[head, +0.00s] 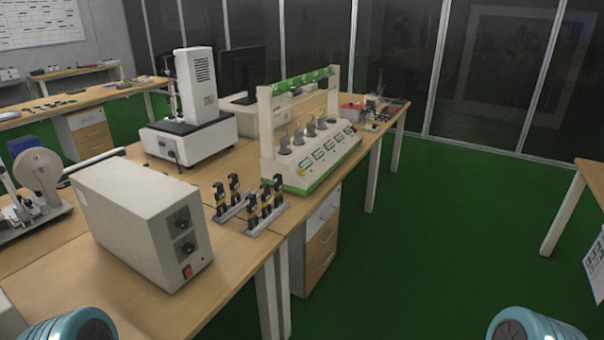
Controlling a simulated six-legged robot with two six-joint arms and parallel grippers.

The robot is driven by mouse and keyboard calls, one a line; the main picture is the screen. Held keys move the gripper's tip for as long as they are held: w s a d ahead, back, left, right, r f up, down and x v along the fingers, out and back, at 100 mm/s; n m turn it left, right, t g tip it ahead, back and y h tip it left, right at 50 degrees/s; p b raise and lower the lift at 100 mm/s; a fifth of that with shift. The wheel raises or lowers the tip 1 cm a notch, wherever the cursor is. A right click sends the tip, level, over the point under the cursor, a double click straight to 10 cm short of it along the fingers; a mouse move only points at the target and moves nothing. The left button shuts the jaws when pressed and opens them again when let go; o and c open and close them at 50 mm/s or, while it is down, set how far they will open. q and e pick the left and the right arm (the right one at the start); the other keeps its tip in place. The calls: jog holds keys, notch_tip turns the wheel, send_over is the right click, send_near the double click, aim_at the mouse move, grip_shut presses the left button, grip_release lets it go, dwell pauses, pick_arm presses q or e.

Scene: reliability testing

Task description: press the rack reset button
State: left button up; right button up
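A white and green test rack (318,182) stands on the long wooden bench, with several grey cylindrical stations in a row under a green-topped crossbar. Its sloped front carries several small labelled panels. Small dark details show near the right end of that front, but I cannot tell which one is the reset button. A grey box (128,222) nearer to me has two dark knobs and a red switch (187,271) on its front. Neither gripper is in view; only teal rounded parts of my own arms show at the bottom left and bottom right corners.
Black clamp fixtures (250,205) stand between the grey box and the rack. A white instrument (195,100) and a dark monitor (243,72) are behind. A reel device (37,180) is at left. Green floor (430,240) is clear right of the bench; another table (592,180) is at far right.

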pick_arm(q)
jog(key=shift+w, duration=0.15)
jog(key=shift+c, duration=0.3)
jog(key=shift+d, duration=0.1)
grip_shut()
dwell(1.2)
